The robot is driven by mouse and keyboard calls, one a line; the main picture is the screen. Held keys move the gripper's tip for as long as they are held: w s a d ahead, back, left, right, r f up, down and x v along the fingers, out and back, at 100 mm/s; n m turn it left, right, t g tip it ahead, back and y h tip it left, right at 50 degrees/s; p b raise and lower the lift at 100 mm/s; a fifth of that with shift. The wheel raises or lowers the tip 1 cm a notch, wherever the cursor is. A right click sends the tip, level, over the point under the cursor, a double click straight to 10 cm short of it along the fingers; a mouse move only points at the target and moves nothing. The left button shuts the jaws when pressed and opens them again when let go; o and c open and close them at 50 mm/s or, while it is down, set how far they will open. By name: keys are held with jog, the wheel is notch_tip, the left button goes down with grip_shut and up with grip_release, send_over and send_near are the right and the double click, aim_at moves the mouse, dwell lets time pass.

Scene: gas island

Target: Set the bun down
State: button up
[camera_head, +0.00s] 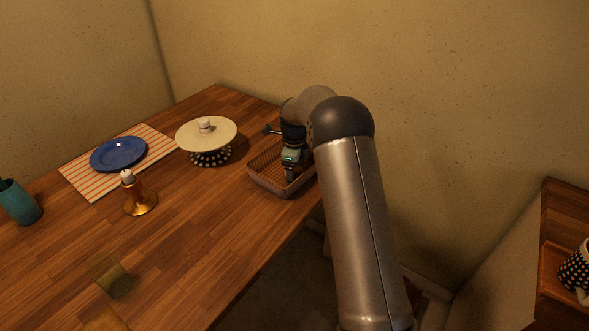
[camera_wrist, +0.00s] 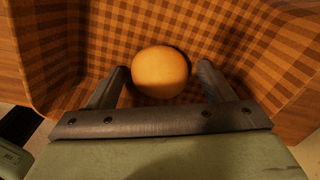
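The bun (camera_wrist: 160,72), round and golden-brown, shows in the wrist view on the checkered inside of the basket (camera_wrist: 40,60). My gripper (camera_wrist: 163,70) has one finger on each side of the bun, with a small gap on both sides, so it looks open. In the head view the brown basket (camera_head: 268,187) sits near the table's right edge. My gripper (camera_head: 290,176) reaches down into it there, and the bun is hidden from that view.
On the wooden table (camera_head: 190,240) stand a cake stand (camera_head: 190,136) with a small white item, a blue plate (camera_head: 118,152) on a striped mat (camera_head: 88,184), a brass candle holder (camera_head: 140,203), a teal cup (camera_head: 20,204) and a tipped cup-like item (camera_head: 112,277). The middle is clear.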

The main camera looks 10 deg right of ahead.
notch_tip(320, 180, up, 12)
jog(key=s+a+r+n, duration=0.1)
jog(key=s+r+n, duration=0.3)
jog(key=s, duration=0.5)
jog(key=s+a+r+n, duration=0.1)
jog(key=s+n, duration=0.6)
jog(key=s, duration=0.2)
jog(key=s+f+n, duration=0.2)
jog(key=s+n, duration=0.4)
jog(key=s, duration=0.5)
jog(key=s+f+n, duration=0.3)
jog(key=s+n, duration=0.4)
jog(key=s, duration=0.5)
jog(key=shift+s+a, duration=0.3)
jog(key=shift+a, duration=0.1)
